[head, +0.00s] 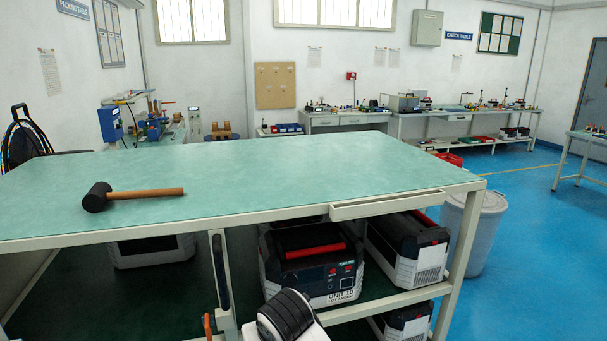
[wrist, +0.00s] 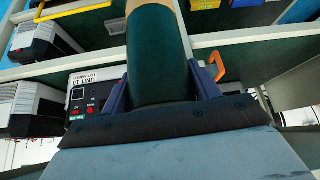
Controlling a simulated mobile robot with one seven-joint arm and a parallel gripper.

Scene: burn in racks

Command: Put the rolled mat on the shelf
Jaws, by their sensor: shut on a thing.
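The rolled mat (wrist: 155,55) is a dark green cylinder with a tan band at its far end in the wrist view. My gripper (wrist: 160,88) is shut on it, with one blue finger on each side. The mat points away from the wrist, toward the bench's shelves. I cannot make out the mat or the gripper's fingers in the head view. The shelf (head: 385,305) under the green-topped bench holds boxy grey-and-black units. A shelf edge also shows in the wrist view (wrist: 262,36), behind the mat.
A black-headed mallet (head: 140,194) lies on the bench top (head: 290,165), which is otherwise clear. A unit with a label (head: 315,265) and another unit (head: 410,245) fill the shelf's right part. A grey bin (head: 490,230) stands right of the bench. An orange handle (wrist: 217,66) shows beside the mat.

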